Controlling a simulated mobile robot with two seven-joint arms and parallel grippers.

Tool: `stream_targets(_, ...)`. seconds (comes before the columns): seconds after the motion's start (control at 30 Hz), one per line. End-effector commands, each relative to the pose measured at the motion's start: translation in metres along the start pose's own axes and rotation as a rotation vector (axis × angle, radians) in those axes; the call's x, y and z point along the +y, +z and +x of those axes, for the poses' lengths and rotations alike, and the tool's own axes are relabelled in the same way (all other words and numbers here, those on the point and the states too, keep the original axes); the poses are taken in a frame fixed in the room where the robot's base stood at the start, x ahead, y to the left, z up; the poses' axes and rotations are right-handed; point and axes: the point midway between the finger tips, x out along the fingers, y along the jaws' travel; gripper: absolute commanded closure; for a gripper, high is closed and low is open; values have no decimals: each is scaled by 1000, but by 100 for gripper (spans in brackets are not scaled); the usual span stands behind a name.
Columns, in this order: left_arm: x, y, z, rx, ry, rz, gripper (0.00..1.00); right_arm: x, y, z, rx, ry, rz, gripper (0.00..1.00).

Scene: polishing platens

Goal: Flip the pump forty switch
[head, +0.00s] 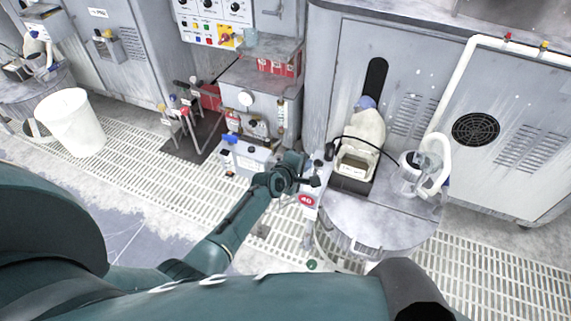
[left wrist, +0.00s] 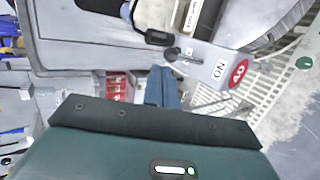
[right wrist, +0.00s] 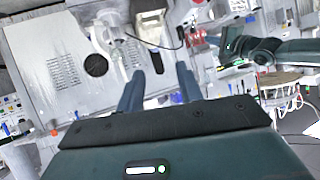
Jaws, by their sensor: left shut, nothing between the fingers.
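The pump forty switch box (left wrist: 205,57) is a small grey box with a round red 40 label (left wrist: 238,73) and a white ON tag. A small dark toggle (left wrist: 172,54) shows at its left end in the left wrist view; its exact lean is hard to tell. In the head view the red 40 label (head: 307,200) is just below and right of my left gripper (head: 312,178). The shut fingers of my left gripper (left wrist: 162,80) are empty, near the box and apart from the toggle in the wrist picture. My right gripper (right wrist: 158,85) is open and empty.
A round platen table (head: 375,225) with a white pump bottle (head: 367,132) and a clear jug (head: 412,175) stands right of the box. A grey cabinet rises behind it. A white bucket (head: 70,122) stands at the left on grated floor.

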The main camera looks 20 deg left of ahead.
Motion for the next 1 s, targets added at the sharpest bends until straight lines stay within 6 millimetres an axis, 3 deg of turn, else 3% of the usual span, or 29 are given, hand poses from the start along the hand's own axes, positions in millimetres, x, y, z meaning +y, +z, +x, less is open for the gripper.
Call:
stream_targets(0.2,11,0,-47,1,1,-1,100,-6,-3,-10,-35,-4,-33,64)
stream_targets(0.5,18,0,-90,1,-1,0,100,-1,-8,-13,-41,5,-69,64)
stream_targets(1.0,19,-1,-98,0,-1,0,100,3,-6,-11,-48,19,-55,64)
